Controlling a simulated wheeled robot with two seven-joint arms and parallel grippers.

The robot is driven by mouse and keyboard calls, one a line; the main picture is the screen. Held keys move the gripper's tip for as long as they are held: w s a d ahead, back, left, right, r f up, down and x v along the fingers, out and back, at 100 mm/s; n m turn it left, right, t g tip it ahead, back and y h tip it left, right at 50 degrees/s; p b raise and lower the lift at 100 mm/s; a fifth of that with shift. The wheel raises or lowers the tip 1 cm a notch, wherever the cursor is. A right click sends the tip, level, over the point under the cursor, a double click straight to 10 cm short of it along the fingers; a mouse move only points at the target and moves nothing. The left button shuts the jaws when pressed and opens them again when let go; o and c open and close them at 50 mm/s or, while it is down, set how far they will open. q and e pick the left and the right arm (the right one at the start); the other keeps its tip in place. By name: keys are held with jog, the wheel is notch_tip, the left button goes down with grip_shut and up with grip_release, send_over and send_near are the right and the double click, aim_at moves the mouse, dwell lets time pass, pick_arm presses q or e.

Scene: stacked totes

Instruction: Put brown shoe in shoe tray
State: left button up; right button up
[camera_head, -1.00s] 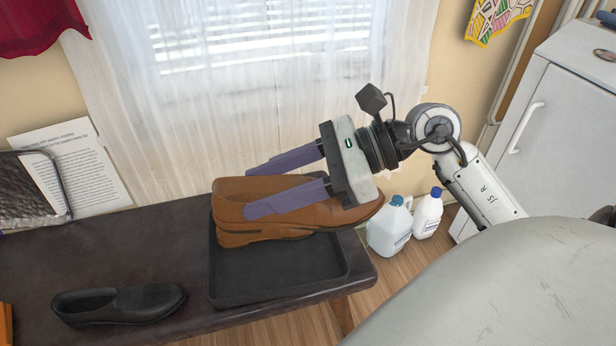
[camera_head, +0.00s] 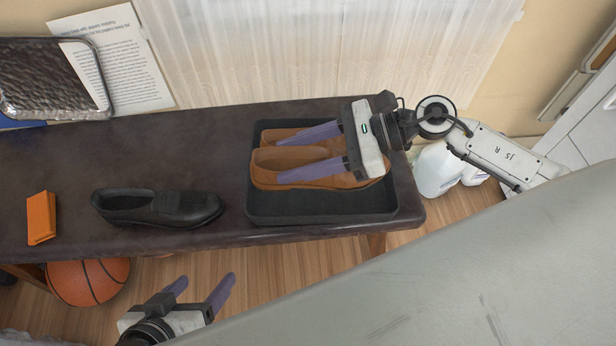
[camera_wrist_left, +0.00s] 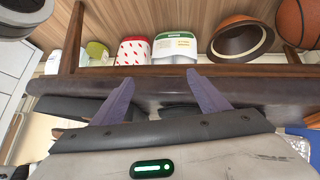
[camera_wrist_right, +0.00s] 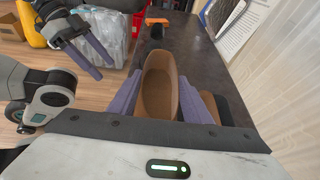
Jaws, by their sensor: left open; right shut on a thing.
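A brown shoe (camera_head: 265,170) is between the fingers of my right gripper (camera_head: 278,161), which is shut on it. The shoe is over the front part of the black shoe tray (camera_head: 375,218), toe to the right; I cannot tell whether it touches the tray floor. A second brown shoe (camera_head: 272,136) lies behind it in the tray, partly hidden by the gripper. The right wrist view shows the held shoe (camera_wrist_right: 160,85) upright between both fingers, the second shoe (camera_wrist_right: 212,106) beside it. My left gripper (camera_head: 207,281) is open and empty in front of the bench.
A black shoe (camera_head: 160,207) and an orange box (camera_head: 41,217) are on the dark bench (camera_head: 200,155) left of the tray. A basketball (camera_head: 88,281) is on the floor below. White bottles (camera_head: 437,168) stand right of the bench. The curtained wall is close behind.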

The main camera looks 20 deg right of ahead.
notch_tip(320, 180, down, 3)
jog(key=shift+b, duration=0.35)
notch_tip(320, 180, down, 4)
jog(key=shift+r+b, duration=0.1)
jog(key=shift+b, duration=0.7)
jog(key=shift+f, duration=0.5)
pick_arm(q)
jog(key=shift+w+d+r+h, duration=0.2)
jog(key=shift+d+r+h, duration=0.15)
jog(key=shift+d, duration=0.1)
jog(key=shift+w+d+r+h, duration=0.2)
jog(key=shift+d+r+h, duration=0.1)
jog(key=shift+d, duration=0.15)
pick_arm(e)
jog(key=o, duration=1.2)
jog(key=shift+o, duration=0.2)
